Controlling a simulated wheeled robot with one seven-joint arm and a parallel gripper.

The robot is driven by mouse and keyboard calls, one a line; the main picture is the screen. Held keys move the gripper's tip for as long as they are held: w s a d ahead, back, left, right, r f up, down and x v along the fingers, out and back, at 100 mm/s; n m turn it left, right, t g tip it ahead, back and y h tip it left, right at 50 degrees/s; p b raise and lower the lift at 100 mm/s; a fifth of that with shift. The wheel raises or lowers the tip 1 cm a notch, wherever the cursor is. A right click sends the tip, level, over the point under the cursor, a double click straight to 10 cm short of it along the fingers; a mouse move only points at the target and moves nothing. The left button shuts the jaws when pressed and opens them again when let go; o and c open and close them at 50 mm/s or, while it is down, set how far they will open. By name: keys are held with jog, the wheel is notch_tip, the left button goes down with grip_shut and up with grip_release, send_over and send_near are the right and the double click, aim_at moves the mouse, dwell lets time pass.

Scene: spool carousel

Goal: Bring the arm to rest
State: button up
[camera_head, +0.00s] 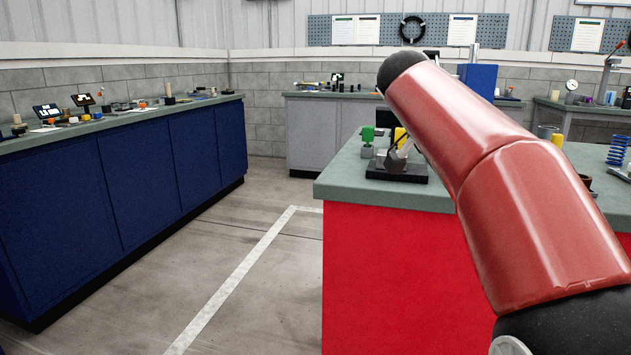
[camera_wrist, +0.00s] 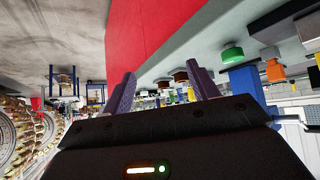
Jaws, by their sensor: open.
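My red arm is raised across the right side of the head view, in front of a red workbench with a grey-green top (camera_head: 345,180). My gripper (camera_wrist: 160,90) shows in the wrist view with its two purple fingers spread apart and nothing between them. It points out over a blurred, tilted background. In the head view I cannot make out my gripper; the arm's dark far end is near the top middle.
A blue cabinet counter (camera_head: 130,180) with small items runs along the left. A grey cabinet (camera_head: 315,130) stands behind. The marked floor (camera_head: 255,235) between is clear. A blue spring (camera_head: 617,151) stands at right.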

jog(key=s+a+f+n+y, duration=0.2)
jog(key=s+a+f+n, duration=0.1)
jog(key=s+f, duration=0.4)
jog(key=s+a+f+n+t+y, duration=0.1)
jog(key=s+a+f+n+y, duration=0.2)
jog(key=s+f+n, duration=0.2)
jog(key=s+a+f+n+t+y, duration=0.1)
jog(key=s+a+f+n+y, duration=0.2)
jog(key=s+f, duration=0.8)
notch_tip(320, 180, down, 3)
jog(key=shift+s+a+r+n, duration=0.15)
jog(key=shift+s+a+n, duration=0.15)
jog(key=shift+n, duration=0.8)
